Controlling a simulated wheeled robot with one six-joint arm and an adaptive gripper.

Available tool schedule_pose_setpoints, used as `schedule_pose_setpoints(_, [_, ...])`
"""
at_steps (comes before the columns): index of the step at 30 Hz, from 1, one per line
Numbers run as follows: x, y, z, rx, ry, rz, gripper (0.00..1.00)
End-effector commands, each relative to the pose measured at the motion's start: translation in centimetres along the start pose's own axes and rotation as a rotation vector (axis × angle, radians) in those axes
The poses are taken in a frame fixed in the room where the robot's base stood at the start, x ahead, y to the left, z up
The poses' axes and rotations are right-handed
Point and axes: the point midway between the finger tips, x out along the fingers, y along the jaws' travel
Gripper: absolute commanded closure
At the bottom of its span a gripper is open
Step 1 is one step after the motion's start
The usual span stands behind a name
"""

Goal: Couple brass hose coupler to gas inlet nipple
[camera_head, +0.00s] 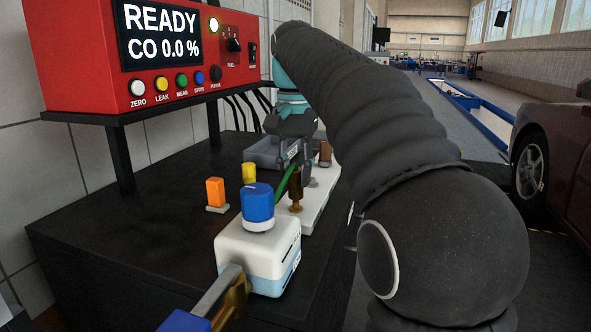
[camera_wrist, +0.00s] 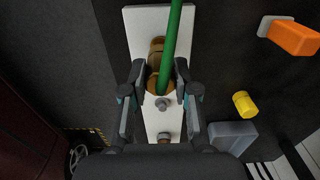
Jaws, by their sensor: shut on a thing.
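My gripper (camera_head: 296,165) reaches down over the white fitting plate (camera_head: 318,208). In the wrist view its fingers (camera_wrist: 157,90) are closed around the brass coupler (camera_wrist: 157,82), which has the green hose (camera_wrist: 172,42) running from it. In the head view the hose (camera_head: 285,180) bends down beside the darker brass body. A brass fitting (camera_head: 296,207) stands on the plate just below; in the wrist view a brass part (camera_wrist: 157,47) lies just beyond the coupler. I cannot tell whether the coupler touches it or which is the gas inlet nipple. Grey studs (camera_wrist: 162,103) stand nearer on the plate.
A white box with a blue knob (camera_head: 258,203) stands in front of the plate. An orange block (camera_head: 215,193), a yellow cylinder (camera_head: 249,172) and a grey tray (camera_head: 262,151) are on the black bench. The red analyzer (camera_head: 190,50) stands on a shelf above. The bench's left front is clear.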

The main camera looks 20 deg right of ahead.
Motion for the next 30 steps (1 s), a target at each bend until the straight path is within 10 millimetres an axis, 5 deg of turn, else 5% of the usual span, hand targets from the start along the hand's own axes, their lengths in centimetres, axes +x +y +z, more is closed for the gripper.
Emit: schedule_pose_setpoints(30, [2.2, 0.0, 0.0, 0.000, 0.000, 0.000, 1.00])
